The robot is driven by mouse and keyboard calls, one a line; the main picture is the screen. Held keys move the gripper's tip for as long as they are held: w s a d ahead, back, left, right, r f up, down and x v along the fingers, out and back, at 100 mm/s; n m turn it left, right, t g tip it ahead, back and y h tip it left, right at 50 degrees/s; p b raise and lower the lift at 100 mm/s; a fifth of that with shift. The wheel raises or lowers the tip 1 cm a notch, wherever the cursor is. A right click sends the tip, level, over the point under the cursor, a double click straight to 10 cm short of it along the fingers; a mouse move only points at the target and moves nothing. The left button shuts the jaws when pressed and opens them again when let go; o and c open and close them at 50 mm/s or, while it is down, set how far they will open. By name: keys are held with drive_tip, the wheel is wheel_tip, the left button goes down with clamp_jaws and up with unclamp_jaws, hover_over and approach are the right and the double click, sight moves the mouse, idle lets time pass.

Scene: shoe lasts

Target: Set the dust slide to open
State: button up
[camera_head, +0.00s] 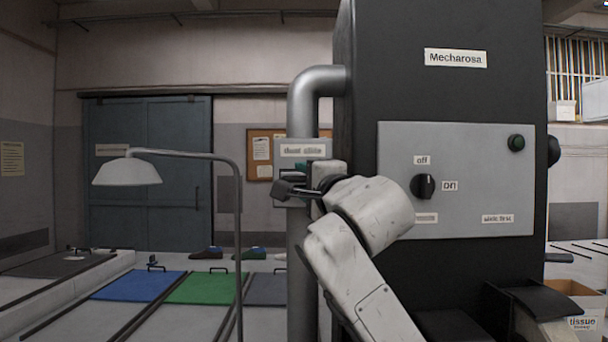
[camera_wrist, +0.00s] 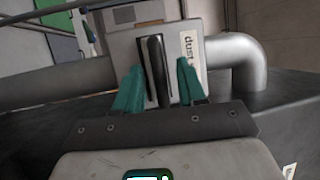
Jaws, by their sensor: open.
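The dust slide is a grey box (camera_wrist: 120,48) on a grey pipe, with a label partly reading "dust" and an upright black handle (camera_wrist: 152,62) on its face. In the head view the box (camera_head: 317,150) is labelled "dust slide" and sits on the pipe left of the dark machine. My gripper (camera_wrist: 160,66) is open, with one teal finger on each side of the handle. I cannot tell whether either finger touches it. In the head view my gripper (camera_head: 300,184) is in front of the box, and my wrist hides part of it.
The dark "Mecharosa" machine (camera_head: 440,20) stands close on the right, with a grey control panel (camera_head: 460,150) and a black knob (camera_head: 424,186). A lamp (camera_head: 127,172) on a bent post stands to the left. Blue (camera_head: 138,286) and green mats (camera_head: 203,288) lie beyond.

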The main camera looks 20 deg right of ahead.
drive_tip(key=shift+w, duration=0.45)
clamp_jaws()
idle(0.4)
